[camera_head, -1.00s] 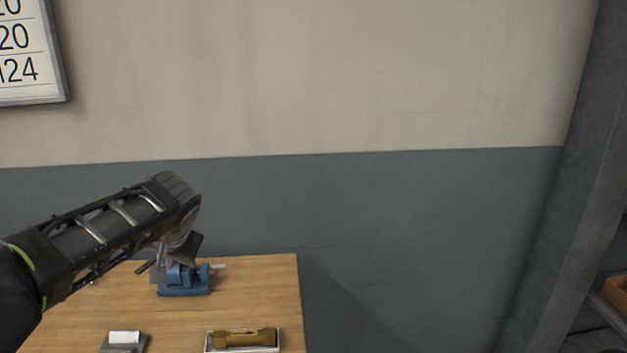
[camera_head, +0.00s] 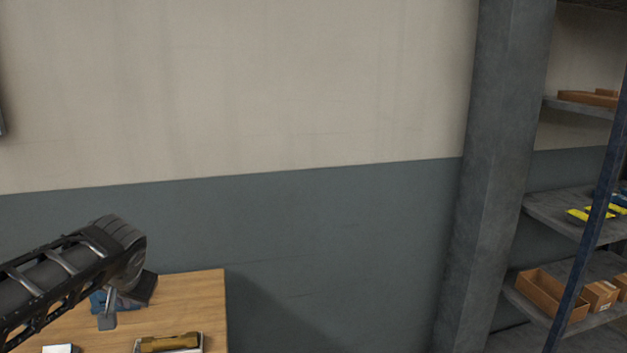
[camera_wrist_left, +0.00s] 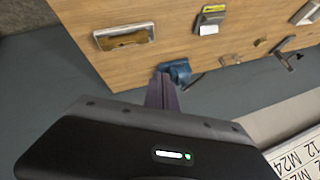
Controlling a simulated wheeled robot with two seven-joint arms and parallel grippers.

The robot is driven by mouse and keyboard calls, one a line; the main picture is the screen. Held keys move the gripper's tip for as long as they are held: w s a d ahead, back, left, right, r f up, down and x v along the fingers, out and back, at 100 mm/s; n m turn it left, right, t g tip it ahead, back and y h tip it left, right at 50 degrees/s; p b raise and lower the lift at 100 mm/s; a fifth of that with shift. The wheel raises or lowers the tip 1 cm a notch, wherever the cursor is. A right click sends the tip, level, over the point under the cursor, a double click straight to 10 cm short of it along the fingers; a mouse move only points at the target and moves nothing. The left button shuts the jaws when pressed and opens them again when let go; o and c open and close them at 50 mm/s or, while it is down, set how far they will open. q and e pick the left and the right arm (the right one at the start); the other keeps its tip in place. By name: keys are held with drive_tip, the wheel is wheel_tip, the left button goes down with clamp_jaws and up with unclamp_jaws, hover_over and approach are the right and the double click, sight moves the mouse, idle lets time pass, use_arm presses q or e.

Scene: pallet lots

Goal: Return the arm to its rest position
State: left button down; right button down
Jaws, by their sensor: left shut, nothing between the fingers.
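My left arm comes in from the left in the head view, over the wooden table (camera_head: 205,290). My left gripper (camera_head: 107,318) hangs below the wrist, in front of a blue vise (camera_head: 97,303) that it partly hides. In the left wrist view my left gripper (camera_wrist_left: 161,80) is shut and empty, with its fingers beside the blue vise (camera_wrist_left: 178,70). I cannot tell whether they touch it. My right gripper is not in view.
A tray with a brass-coloured part (camera_head: 168,343) lies near the table's front right. A grey pillar (camera_head: 490,180) and shelves with boxes (camera_head: 550,293) stand at the right. The wrist view shows several small items along the table and a number board (camera_wrist_left: 300,155).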

use_arm(q)
drive_tip(key=w+d+f+m+t+h, duration=0.2)
drive_tip(key=w+d+f+h, duration=0.35)
drive_tip(key=d+f, duration=0.4)
drive_tip(key=s+d+f+h, duration=0.1)
drive_tip(key=d+f+h, duration=0.2)
drive_tip(key=d+f, duration=0.95)
drive_tip(key=s+d+f+n+g+p, duration=0.1)
drive_tip(key=s+d+f+g, duration=0.1)
drive_tip(key=s+d+f, duration=0.35)
drive_tip(key=s+d+f+n+g, duration=0.1)
drive_tip(key=s+d+f, duration=0.1)
drive_tip(key=s+f, duration=0.6)
drive_tip(key=s+d+f+g, duration=0.2)
drive_tip(key=s+f, duration=0.3)
drive_tip(key=s, duration=0.2)
drive_tip(key=s+d+f+n+g+h+p, duration=0.1)
drive_tip(key=s+f+g, duration=0.1)
drive_tip(key=s+f, duration=0.4)
drive_tip(key=shift+s+d, duration=0.35)
drive_tip(key=shift+s, duration=0.8)
drive_tip(key=shift+a, duration=0.1)
